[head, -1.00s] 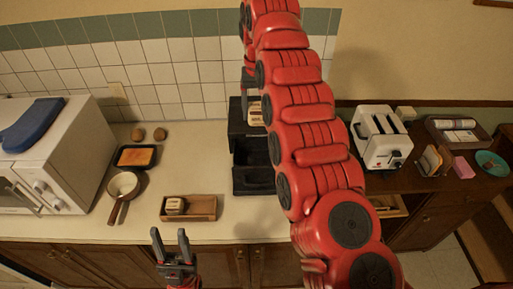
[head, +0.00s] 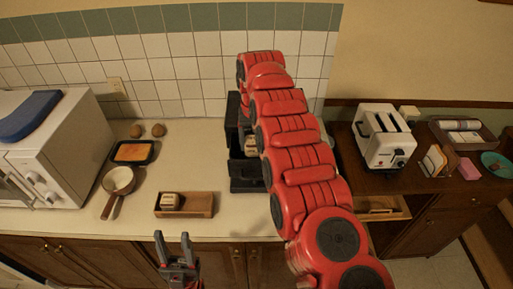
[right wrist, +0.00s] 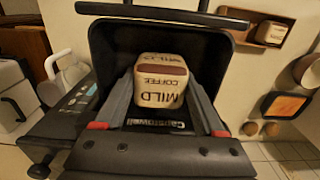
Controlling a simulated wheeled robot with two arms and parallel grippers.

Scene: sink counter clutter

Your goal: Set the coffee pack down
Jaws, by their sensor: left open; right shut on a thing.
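The coffee pack (right wrist: 160,82) is a pale, rounded block with a brown band and the words MILD COFFEE. My right gripper (right wrist: 158,92) is shut on it, one finger on each side. In the head view the pack (head: 250,145) shows partly beside my right arm, at the black open holder (head: 247,186) on the counter. In the right wrist view the pack is in front of the holder's black recess; whether it touches the bottom is unclear. My right gripper is hidden in the head view. My left gripper (head: 175,247) is open and empty at the counter's front edge.
A similar pack (head: 171,201) sits in a wooden tray (head: 201,205) left of the holder. A pan (head: 118,180), a black dish (head: 133,151) and a microwave (head: 62,150) stand further left. A toaster (head: 384,137) is on the right cabinet. Counter between tray and holder is clear.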

